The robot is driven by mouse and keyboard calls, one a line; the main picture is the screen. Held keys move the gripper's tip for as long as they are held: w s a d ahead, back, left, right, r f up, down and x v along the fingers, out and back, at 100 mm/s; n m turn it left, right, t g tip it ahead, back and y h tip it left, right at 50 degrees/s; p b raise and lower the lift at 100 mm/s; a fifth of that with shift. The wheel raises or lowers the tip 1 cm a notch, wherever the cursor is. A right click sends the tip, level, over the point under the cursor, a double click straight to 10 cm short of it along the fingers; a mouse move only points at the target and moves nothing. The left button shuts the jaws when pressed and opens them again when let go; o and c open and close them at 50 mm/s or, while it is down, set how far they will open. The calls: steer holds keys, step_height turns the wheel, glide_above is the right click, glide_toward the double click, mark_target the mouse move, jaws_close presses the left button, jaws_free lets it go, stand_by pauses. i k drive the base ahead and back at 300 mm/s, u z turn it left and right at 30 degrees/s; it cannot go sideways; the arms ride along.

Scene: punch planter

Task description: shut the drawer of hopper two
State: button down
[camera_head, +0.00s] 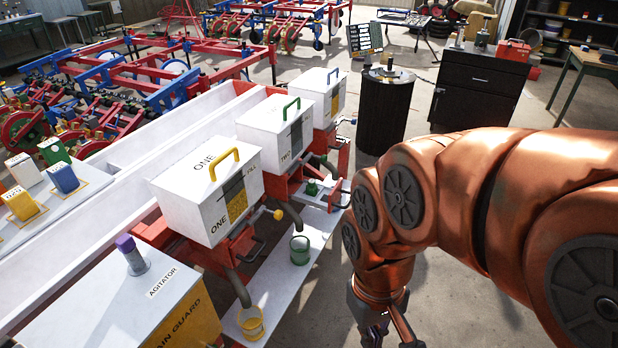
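Hopper two (270,136) is a white box with a green handle (291,106) and "TWO" on its side, between hopper one (195,196) and the third hopper. Below it sits a red frame with a green knob (312,187), low on its right side.
A white shelf (272,286) below the hoppers bears a green cup (300,249) and a yellow cup (251,322). Hopper one's yellow knob (278,215) sticks out to the right.

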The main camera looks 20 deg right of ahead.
mark_target(327, 198)
steer(key=u, duration=0.15)
steer(key=i, duration=1)
steer(key=z, duration=0.3)
